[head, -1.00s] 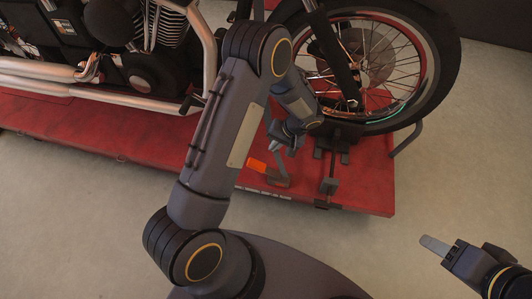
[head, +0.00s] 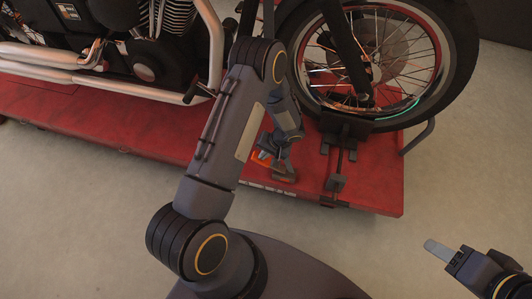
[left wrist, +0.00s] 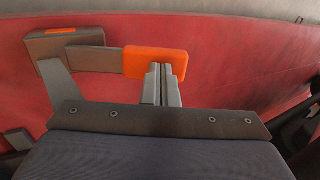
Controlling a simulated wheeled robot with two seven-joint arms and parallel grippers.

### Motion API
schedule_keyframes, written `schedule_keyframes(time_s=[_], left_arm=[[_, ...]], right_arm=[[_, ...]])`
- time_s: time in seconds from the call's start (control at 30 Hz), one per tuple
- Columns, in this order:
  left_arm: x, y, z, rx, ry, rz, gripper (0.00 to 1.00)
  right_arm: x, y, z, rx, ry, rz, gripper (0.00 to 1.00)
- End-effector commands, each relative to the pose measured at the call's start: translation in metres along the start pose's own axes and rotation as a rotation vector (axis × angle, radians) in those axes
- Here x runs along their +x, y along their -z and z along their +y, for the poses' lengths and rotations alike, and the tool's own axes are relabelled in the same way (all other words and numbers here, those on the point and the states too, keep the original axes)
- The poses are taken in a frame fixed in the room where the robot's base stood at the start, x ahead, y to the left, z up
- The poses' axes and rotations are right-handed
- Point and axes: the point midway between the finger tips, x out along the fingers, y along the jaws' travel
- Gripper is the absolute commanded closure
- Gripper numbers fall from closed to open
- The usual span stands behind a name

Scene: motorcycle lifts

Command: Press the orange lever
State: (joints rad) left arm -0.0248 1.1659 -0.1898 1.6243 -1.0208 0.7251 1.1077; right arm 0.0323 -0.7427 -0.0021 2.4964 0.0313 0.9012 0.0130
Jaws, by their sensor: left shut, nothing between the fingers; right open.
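The orange lever's pad (left wrist: 150,60) is at the end of a short dark arm (left wrist: 88,59), which comes from a dark block (left wrist: 62,43) on the red lift. In the head view a little of the orange pad (head: 257,162) shows beside my gripper, which hides the rest. My left gripper (head: 265,154) is shut and empty, with its fingertips (left wrist: 163,70) over the right part of the pad in the left wrist view. I cannot tell whether they touch it. My right gripper (head: 432,246) is open and empty above the floor at the lower right.
A motorcycle stands on the red lift platform (head: 370,195), its front wheel (head: 450,85) at the upper right. A dark wheel clamp (head: 338,128) and a pedal-like part (head: 335,183) are right of the lever. The grey floor (head: 90,220) in front is clear.

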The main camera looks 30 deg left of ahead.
Motion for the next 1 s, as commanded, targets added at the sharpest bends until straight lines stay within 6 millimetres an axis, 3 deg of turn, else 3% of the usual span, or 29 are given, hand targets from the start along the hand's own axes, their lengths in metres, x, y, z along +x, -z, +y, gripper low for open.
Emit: schedule_keyframes(time_s=[0.27,0.5,0.67,1.0], left_arm=[[0.005,0.0,-0.002,-0.002,-0.03,-0.003,1.0],[0.034,-0.001,-0.01,-0.008,-0.282,-0.008,1.0],[0.052,0.0,-0.007,-0.001,-0.368,0.0,1.0],[0.055,0.0,-0.009,0.001,-0.363,-0.001,1.0]], right_arm=[[0.003,-0.002,0.002,0.0,0.0,0.0,0.49],[0.015,-0.007,0.007,0.0,0.0,0.0,0.49],[0.025,-0.012,0.011,0.0,0.0,0.0,0.49],[0.026,-0.013,0.012,0.0,0.0,0.0,0.49]])
